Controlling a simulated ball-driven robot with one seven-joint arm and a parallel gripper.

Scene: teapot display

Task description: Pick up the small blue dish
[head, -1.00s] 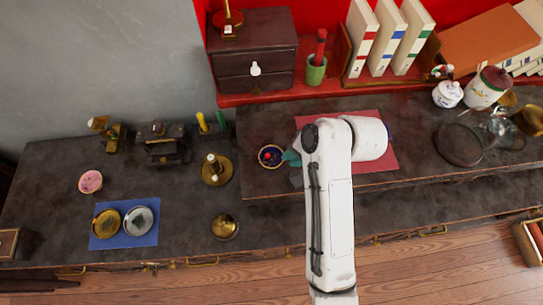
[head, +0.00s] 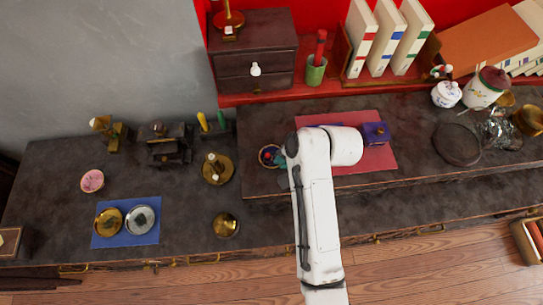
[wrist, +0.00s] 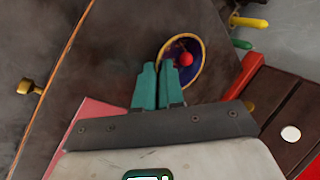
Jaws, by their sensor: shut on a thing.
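The small blue dish (head: 263,151) has a yellowish rim and sits at the left end of the raised dark shelf, partly hidden by my arm in the head view. In the wrist view the dish (wrist: 191,75) shows a dark blue inside and holds a round red thing (wrist: 186,59). My gripper (wrist: 157,66) has two teal fingers close together, their tips at the near rim of the dish. They are shut on that rim; the exact contact is hard to see. My arm hides most of the gripper in the head view.
A purple box (head: 376,133) stands on the red mat (head: 366,162) to the right. A brass candlestick (head: 217,168) and brass bowl (head: 225,225) stand on the lower surface to the left. A dark drawer box (head: 256,55) is behind.

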